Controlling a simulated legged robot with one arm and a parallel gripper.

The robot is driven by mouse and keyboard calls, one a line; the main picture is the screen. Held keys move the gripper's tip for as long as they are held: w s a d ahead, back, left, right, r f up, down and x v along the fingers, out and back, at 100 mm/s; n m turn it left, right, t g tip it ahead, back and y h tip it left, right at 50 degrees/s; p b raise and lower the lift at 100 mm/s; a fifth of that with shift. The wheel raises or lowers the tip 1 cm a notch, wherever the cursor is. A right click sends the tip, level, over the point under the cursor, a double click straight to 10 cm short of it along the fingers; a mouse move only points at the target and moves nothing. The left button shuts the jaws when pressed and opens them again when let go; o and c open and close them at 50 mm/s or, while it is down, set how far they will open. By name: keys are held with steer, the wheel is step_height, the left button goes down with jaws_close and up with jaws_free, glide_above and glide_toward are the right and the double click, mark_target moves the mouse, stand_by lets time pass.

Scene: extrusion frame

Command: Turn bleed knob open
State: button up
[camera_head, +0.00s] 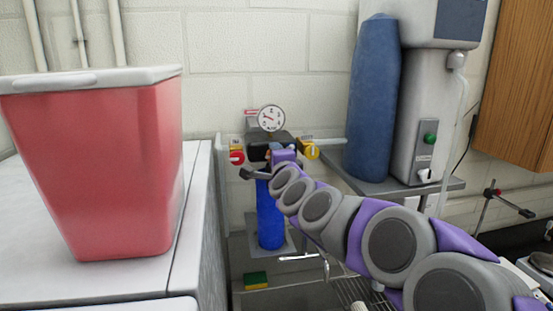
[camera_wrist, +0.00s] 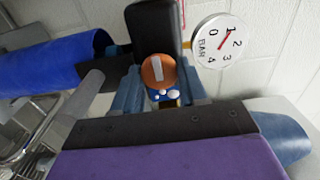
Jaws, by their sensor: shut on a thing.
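A round copper-orange knob (camera_wrist: 158,72) with a pale raised bar sits on the front of a black housing, and I take it for the bleed knob. In the wrist view my gripper (camera_wrist: 160,78) has one blue-grey finger on each side of the knob and is shut on it. The pale bar stands nearly upright in that picture, slightly tilted. In the head view my gripper (camera_head: 270,156) is at the black filter head (camera_head: 258,141) and hides most of the knob.
A pressure gauge (camera_head: 271,118) sits above the filter head, with a red knob (camera_head: 237,157) left and a yellow knob (camera_head: 312,151) right. A blue cylinder (camera_head: 270,218) hangs below. A red bin (camera_head: 105,165) stands left; a blue tank (camera_head: 372,100) stands right.

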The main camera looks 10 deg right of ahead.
steer(key=shift+a+f, duration=0.15)
steer(key=shift+f, duration=0.1)
steer(key=o, duration=1)
steer(key=shift+a+r, duration=0.15)
steer(key=shift+o, duration=0.2)
steer(key=s+b, duration=0.1)
steer(key=s, duration=1.6)
steer(key=shift+s, duration=0.15)
